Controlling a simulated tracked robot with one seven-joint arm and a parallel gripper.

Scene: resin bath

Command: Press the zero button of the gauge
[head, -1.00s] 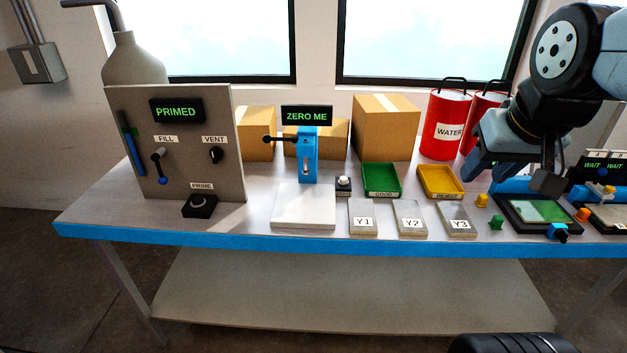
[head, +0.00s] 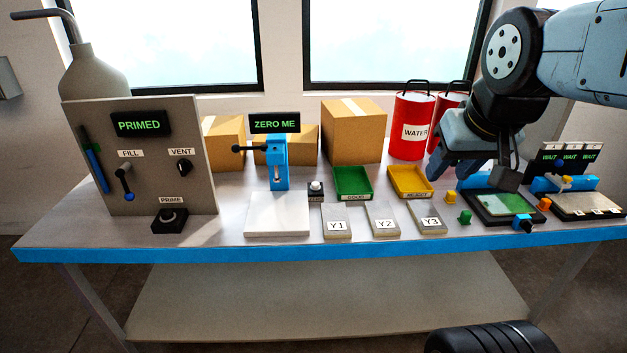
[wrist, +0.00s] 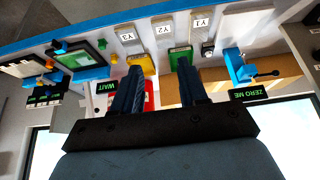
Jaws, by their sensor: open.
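The gauge (head: 277,165) is a blue stand with a black lever on a white base plate, left of the middle of the table. Its display (head: 275,123) reads ZERO ME. The zero button (head: 316,187) is a pale cap on a small black box just right of the gauge; its label is too small to read. My gripper (head: 478,175) hangs over the right part of the table, well right of the button and above the green-screened device. In the wrist view my gripper (wrist: 160,75) shows two separated fingers with nothing between them. The gauge also shows in the wrist view (wrist: 235,66).
A green tray (head: 352,183) and a yellow tray (head: 410,182) stand between button and gripper. Plates Y1 (head: 337,221), Y2 (head: 383,220) and Y3 (head: 428,218) lie in front. Red water cans (head: 412,145) and boxes stand behind. The grey panel (head: 100,180) reads PRIMED.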

